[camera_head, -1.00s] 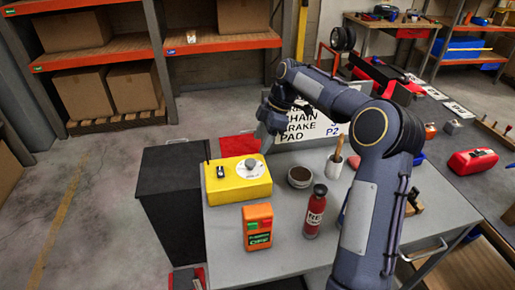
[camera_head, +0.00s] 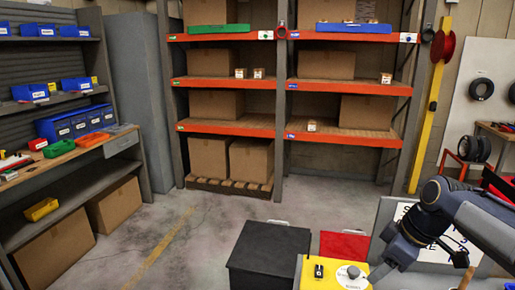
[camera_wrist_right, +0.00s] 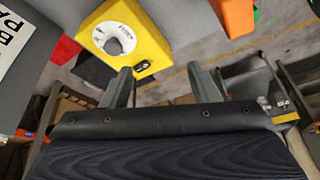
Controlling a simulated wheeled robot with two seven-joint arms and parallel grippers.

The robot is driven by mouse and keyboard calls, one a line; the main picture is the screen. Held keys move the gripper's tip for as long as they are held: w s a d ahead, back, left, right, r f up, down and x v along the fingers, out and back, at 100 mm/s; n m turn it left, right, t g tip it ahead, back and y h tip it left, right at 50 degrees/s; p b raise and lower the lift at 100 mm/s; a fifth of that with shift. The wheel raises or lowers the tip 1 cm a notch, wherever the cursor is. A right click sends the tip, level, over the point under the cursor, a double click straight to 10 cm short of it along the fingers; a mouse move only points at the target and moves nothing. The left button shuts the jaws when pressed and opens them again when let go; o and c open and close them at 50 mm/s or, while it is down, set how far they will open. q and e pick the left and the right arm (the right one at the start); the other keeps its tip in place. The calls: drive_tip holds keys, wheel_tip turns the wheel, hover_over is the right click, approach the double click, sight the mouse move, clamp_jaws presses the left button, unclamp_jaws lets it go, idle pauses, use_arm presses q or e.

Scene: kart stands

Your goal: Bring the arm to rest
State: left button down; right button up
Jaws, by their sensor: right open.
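My right arm comes in from the right edge of the head view, and its gripper (camera_head: 386,268) points down over the yellow box at the bottom right. In the right wrist view the two fingers of the right gripper (camera_wrist_right: 160,88) stand apart with nothing between them. The yellow box (camera_wrist_right: 150,22) with its grey knob lies beyond the fingertips; it also shows in the head view (camera_head: 312,284). My left gripper is in neither view.
A black cabinet (camera_head: 268,250) and a red panel (camera_head: 343,246) stand beside the bench. A white sign (camera_head: 425,250) is behind the arm. An orange-beamed rack (camera_head: 230,126) with cardboard boxes stands at the back. Open concrete floor (camera_head: 190,235) lies to the left of the cabinet.

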drive_tip(key=s+a+f+m+t, duration=0.1)
drive_tip(key=s+a+f+m, duration=0.1)
drive_tip(key=s+m, duration=0.2)
drive_tip(key=s+a+f+m+t, duration=0.1)
drive_tip(key=s+a+f+m, duration=0.1)
drive_tip(key=s, duration=0.8)
drive_tip(key=s+a+f+m+t, duration=0.1)
drive_tip(key=s+a+f+m, duration=0.2)
drive_tip(key=s+m, duration=0.2)
drive_tip(key=s, duration=0.2)
drive_tip(key=shift+s+f+m, duration=0.25)
drive_tip(key=shift+s+m, duration=0.05)
drive_tip(key=shift+s, duration=0.05)
drive_tip(key=shift+c, duration=0.4)
